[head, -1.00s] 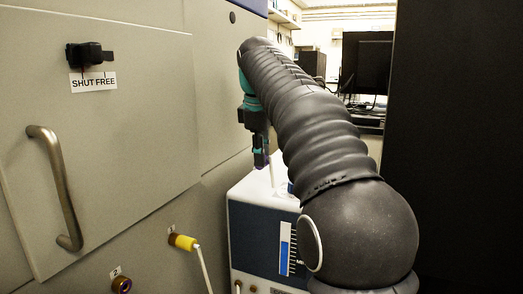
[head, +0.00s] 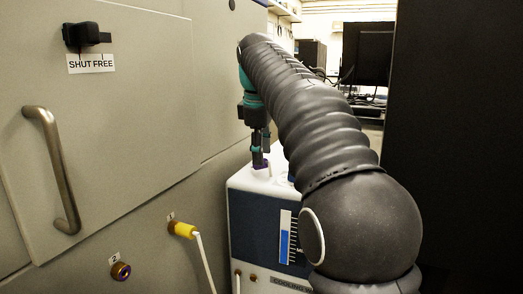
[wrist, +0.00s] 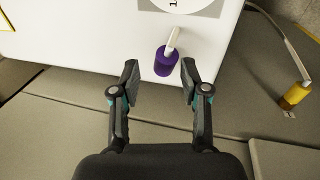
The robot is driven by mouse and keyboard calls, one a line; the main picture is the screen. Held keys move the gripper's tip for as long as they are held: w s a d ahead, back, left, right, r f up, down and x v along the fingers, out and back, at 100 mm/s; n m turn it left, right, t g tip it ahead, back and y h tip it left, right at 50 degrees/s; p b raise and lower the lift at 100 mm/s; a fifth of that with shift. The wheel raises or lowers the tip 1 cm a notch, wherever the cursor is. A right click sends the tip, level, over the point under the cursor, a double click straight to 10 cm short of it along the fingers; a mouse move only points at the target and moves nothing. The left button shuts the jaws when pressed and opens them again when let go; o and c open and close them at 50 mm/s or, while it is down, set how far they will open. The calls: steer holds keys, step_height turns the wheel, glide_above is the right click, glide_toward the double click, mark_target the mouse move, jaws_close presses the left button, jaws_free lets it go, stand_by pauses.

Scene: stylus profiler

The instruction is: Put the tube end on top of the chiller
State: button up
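The purple tube end (wrist: 166,62) rests on the white top of the chiller (wrist: 100,60), near its edge, with a short white piece of tube running from it. It also shows small in the head view (head: 262,170). My gripper (wrist: 160,74) is open, its two fingers on either side of the purple end with a gap at each side. In the head view the gripper (head: 259,158) is just above the chiller top (head: 243,184), and my arm hides part of that top.
A yellow tube end (head: 182,230) with a white tube sits in port 1 on the cabinet wall at left. Port 2 (head: 121,271) is empty. A metal handle (head: 55,170) juts from the cabinet door. A dark panel (head: 455,150) stands at right.

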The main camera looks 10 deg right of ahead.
steer(key=shift+c, duration=0.4)
steer(key=p+v, duration=0.5)
steer(key=v, duration=0.1)
steer(key=shift+w+r, duration=0.15)
steer(key=shift+r, duration=0.05)
steer(key=shift+w+v, duration=0.25)
steer(key=shift+v, duration=1)
steer(key=shift+s, duration=0.15)
